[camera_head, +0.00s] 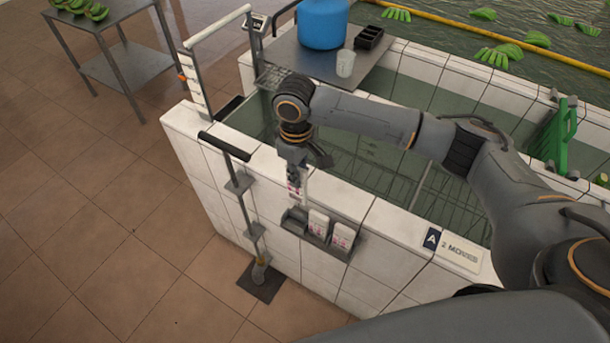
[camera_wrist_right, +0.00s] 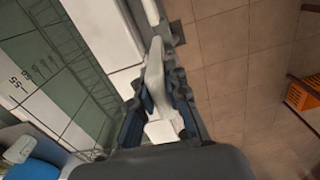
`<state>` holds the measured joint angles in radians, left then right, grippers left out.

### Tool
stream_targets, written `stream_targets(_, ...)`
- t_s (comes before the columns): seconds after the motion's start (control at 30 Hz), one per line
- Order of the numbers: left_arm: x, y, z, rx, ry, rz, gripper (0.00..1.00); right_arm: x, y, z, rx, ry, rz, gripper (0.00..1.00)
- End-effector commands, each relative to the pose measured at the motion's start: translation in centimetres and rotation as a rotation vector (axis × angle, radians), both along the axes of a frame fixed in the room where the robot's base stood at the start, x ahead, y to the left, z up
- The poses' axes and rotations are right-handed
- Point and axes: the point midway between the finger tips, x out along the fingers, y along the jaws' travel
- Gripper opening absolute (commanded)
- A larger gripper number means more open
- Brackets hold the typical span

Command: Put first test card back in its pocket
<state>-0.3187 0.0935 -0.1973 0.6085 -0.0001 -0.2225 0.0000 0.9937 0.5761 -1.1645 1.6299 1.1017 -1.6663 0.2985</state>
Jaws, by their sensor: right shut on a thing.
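The first test card (camera_head: 296,189), white with pink print, hangs below my right gripper (camera_head: 293,175), which is shut on it. In the right wrist view a pale card (camera_wrist_right: 154,72) shows nearly edge-on between the fingers of that gripper (camera_wrist_right: 160,108). A grey pocket rack (camera_head: 318,241) is fixed to the white tiled tank wall. Its left pocket (camera_head: 294,219) looks empty, and the held card is just above it, apart from it as far as I can tell. Two more cards stand in the rack, a middle one (camera_head: 318,223) and a right one (camera_head: 342,237). My left gripper is not in view.
The tiled tank rim (camera_head: 340,196) runs beside my gripper. A black-handled pole (camera_head: 240,190) stands left of the rack. A grey shelf (camera_head: 325,66) over the tank holds a blue container (camera_head: 322,22) and a white cup (camera_head: 345,63).

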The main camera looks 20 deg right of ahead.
Motion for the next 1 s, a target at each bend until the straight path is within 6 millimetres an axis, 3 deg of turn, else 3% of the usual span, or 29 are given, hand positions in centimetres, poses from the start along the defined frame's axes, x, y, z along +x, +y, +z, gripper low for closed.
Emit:
stream_targets(0.1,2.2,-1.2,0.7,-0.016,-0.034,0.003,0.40,0.4,0.0,0.1,-0.004,-0.002,0.023,0.00)
stream_targets(0.23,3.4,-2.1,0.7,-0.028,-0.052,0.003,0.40,0.5,0.0,-0.2,-0.005,-0.001,0.028,0.00)
stream_targets(0.6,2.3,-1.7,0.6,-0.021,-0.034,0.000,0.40,0.4,0.0,-2.6,-0.006,0.000,0.027,0.00)
stream_targets(1.0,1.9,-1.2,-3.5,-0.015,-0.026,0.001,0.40,0.4,0.0,-6.5,-0.004,-0.002,0.026,0.00)
